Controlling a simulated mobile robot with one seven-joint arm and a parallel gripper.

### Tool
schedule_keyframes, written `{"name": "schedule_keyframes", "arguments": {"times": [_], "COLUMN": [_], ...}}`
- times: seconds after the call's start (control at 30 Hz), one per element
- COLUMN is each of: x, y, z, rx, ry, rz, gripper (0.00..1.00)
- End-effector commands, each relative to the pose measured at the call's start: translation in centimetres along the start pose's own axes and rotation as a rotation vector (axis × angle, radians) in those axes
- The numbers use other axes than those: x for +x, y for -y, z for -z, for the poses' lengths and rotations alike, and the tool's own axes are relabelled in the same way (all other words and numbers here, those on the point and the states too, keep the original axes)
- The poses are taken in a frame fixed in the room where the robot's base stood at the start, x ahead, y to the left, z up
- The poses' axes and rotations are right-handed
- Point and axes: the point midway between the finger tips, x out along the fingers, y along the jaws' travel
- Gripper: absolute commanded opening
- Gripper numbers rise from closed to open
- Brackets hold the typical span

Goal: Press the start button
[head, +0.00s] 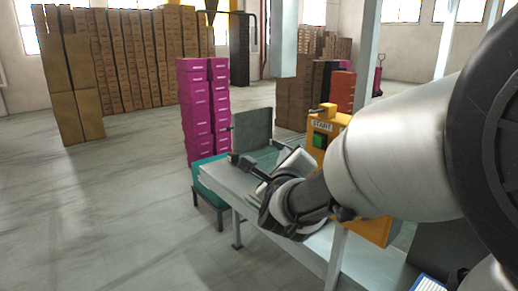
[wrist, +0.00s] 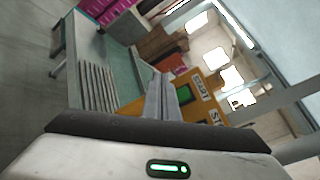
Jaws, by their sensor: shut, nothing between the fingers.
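The start button is a green square (head: 319,141) on an orange control box (head: 325,128), under a START label. In the wrist view the green button (wrist: 185,95) shows just right of my fingers, on the orange box face (wrist: 207,105) beside the START label. My gripper (wrist: 162,82) is shut and empty, its fingers pointing toward the box. The fingertips appear close to the button in the picture, but I cannot tell the gap or whether they touch. In the head view my arm reaches in from the right and hides the lower part of the box.
A grey conveyor table (head: 230,182) with rollers runs beside the box; its slats also show in the wrist view (wrist: 97,88). Magenta shoe boxes (head: 204,105) are stacked behind it. Tall brown box stacks (head: 130,60) stand at the back. The floor at left is clear.

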Motion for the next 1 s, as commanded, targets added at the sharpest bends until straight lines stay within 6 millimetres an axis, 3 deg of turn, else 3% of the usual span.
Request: {"name": "schedule_keyframes", "arguments": {"times": [0.43,1.0], "x": [0.5,5.5], "y": [0.5,3.9], "z": [0.3,4.1], "rx": [0.000,0.000], "ry": [-0.001,0.001], "rz": [0.001,0.003], "gripper": [0.00,0.00]}}
